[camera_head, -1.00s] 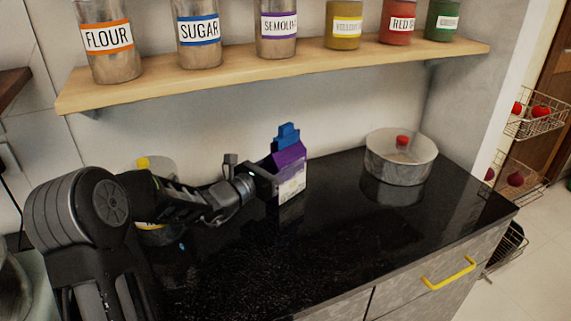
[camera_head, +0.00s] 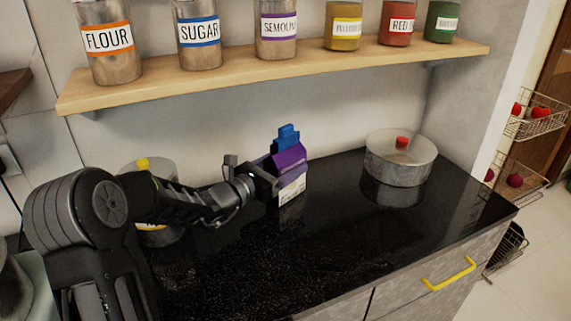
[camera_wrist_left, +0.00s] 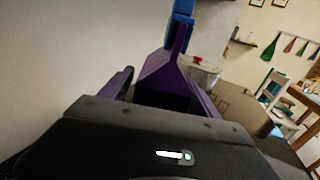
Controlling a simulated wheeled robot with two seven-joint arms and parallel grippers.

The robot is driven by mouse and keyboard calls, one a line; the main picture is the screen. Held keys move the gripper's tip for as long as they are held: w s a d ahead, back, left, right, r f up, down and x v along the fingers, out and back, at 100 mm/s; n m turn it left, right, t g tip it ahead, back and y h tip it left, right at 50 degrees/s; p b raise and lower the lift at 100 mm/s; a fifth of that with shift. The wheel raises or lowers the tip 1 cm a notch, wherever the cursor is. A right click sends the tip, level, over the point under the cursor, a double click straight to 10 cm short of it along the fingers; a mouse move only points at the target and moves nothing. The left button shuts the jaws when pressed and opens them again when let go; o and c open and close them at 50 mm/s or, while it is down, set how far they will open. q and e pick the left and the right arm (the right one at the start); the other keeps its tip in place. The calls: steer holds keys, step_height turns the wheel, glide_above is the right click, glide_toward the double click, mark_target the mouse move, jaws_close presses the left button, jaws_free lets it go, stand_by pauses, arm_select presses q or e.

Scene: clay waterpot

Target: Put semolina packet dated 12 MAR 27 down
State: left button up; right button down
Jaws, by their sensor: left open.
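The semolina packet (camera_head: 291,172) is purple with a white label on its lower part and a blue clip (camera_head: 288,134) on top. It stands upright on the black counter (camera_head: 330,245), near the wall. The date on it is too small to read. My left gripper (camera_head: 271,178) is open at the packet's left side, with its fingers around or close beside it. In the left wrist view the packet (camera_wrist_left: 168,78) rises just beyond the gripper, its lower part hidden. My right gripper is not in view.
A round metal tin (camera_head: 398,165) with a red knob stands to the packet's right. Another container with a yellow knob (camera_head: 143,163) is partly behind my left arm. A wooden shelf (camera_head: 290,72) with labelled jars hangs above.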

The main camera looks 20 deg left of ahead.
arm_select(q)
steer(key=v, duration=1.2)
stand_by(0.5)
